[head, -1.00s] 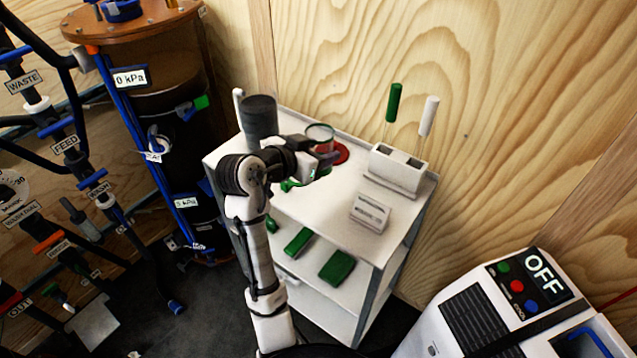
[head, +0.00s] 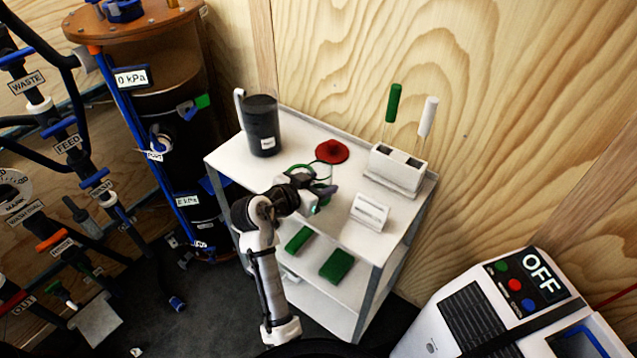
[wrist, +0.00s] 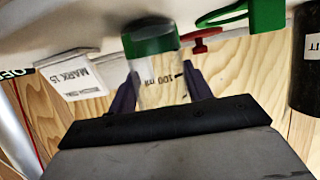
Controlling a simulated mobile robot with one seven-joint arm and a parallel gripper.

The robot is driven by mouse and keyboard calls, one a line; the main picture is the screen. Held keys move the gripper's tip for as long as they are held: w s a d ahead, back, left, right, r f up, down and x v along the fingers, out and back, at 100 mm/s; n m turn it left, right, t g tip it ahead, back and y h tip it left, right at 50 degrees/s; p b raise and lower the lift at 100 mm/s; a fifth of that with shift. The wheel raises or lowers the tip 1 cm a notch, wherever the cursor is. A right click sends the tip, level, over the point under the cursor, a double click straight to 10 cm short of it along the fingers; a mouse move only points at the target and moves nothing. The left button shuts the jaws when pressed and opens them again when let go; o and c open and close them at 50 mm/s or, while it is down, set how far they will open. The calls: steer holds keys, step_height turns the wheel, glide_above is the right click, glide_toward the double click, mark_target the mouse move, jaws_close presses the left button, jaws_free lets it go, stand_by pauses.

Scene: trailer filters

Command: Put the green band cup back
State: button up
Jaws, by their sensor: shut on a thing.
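The green band cup (wrist: 160,85) is clear, with a green band (wrist: 150,40) at one end and "100 ml" on its side. It shows in the wrist view between the fingers of my gripper (wrist: 160,92), which is shut on it. In the head view my gripper (head: 318,192) is over the front part of the cart top, and the cup is mostly too faint to make out. The band end is close to the cart top; I cannot tell whether it touches. A green curved piece (wrist: 240,13) lies beside the cup, partly out of view.
On the white cart top (head: 225,155) stand a dark-filled jug (head: 261,125), a red knobbed disc (head: 332,151), a white sign block (head: 369,212) and a holder (head: 396,170) with green and white handled tools.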

steer(key=shift+f, duration=0.2)
steer(key=o, duration=1.1)
steer(key=shift+r, duration=0.2)
